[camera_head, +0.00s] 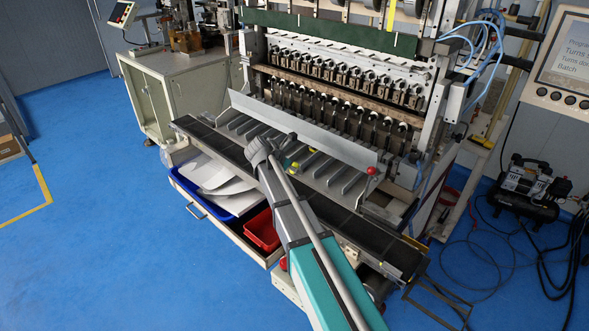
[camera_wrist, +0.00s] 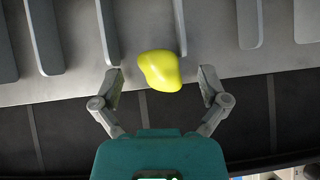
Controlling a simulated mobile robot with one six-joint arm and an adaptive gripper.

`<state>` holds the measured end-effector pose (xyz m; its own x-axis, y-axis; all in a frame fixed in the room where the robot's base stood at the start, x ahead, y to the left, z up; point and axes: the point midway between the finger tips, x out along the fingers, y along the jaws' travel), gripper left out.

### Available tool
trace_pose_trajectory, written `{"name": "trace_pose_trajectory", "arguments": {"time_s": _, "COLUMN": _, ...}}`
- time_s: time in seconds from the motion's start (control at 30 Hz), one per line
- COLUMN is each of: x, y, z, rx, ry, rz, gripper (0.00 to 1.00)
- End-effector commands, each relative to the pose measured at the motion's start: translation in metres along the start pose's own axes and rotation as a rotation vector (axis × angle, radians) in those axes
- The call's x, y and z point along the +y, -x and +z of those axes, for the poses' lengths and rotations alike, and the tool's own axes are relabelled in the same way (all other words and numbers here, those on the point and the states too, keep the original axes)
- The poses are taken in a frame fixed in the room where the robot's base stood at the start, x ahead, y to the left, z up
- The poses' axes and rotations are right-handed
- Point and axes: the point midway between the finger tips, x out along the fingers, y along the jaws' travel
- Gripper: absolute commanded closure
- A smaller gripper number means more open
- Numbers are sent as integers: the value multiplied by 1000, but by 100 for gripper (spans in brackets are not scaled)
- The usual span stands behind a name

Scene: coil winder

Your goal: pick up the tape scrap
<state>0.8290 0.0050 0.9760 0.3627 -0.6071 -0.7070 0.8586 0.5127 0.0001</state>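The tape scrap (camera_wrist: 160,70) is a small, rounded, bright yellow piece in the wrist view. It lies on the grey metal surface near its edge, beside the end of a raised divider. My gripper (camera_wrist: 161,88) is open, with one finger on each side of the scrap and clear gaps to both. The scrap sits around the fingertip line, slightly beyond it; the height between them is hard to judge. In the head view, a yellow spot (camera_head: 294,166) shows on the machine's front beside my arm; my fingers are not clearly visible there.
Raised grey dividers (camera_wrist: 106,32) stand along the metal surface. A dark ledge (camera_head: 385,250) runs along the machine's front. Below it, an open drawer holds a blue tray (camera_head: 235,204) with white sheets and a red bin (camera_head: 262,232). A red-knobbed lever (camera_head: 372,171) stands at right.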

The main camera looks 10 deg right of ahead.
Motion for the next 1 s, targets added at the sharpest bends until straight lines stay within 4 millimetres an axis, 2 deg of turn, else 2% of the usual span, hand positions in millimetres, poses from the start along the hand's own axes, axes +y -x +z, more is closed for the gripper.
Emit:
{"name": "trace_pose_trajectory", "arguments": {"time_s": 0.03, "x": 0, "y": 0, "z": 0, "rx": 0, "ry": 0, "rz": 0, "gripper": 21}}
{"name": "trace_pose_trajectory", "arguments": {"time_s": 0.07, "x": 0, "y": 0, "z": 0, "rx": 0, "ry": 0, "rz": 0, "gripper": 27}}
{"name": "trace_pose_trajectory", "arguments": {"time_s": 0.3, "x": 0, "y": 0, "z": 0, "rx": 0, "ry": 0, "rz": 0, "gripper": 72}}
{"name": "trace_pose_trajectory", "arguments": {"time_s": 0.83, "x": 0, "y": 1, "z": 0, "rx": 1, "ry": 0, "rz": -1, "gripper": 75}}
{"name": "trace_pose_trajectory", "arguments": {"time_s": 0.87, "x": 0, "y": 1, "z": 1, "rx": 1, "ry": 0, "rz": -1, "gripper": 80}}
{"name": "trace_pose_trajectory", "arguments": {"time_s": 0.9, "x": 0, "y": 2, "z": 1, "rx": 1, "ry": 0, "rz": -1, "gripper": 88}}
{"name": "trace_pose_trajectory", "arguments": {"time_s": 1.0, "x": 0, "y": 4, "z": 4, "rx": 1, "ry": 0, "rz": 0, "gripper": 90}}
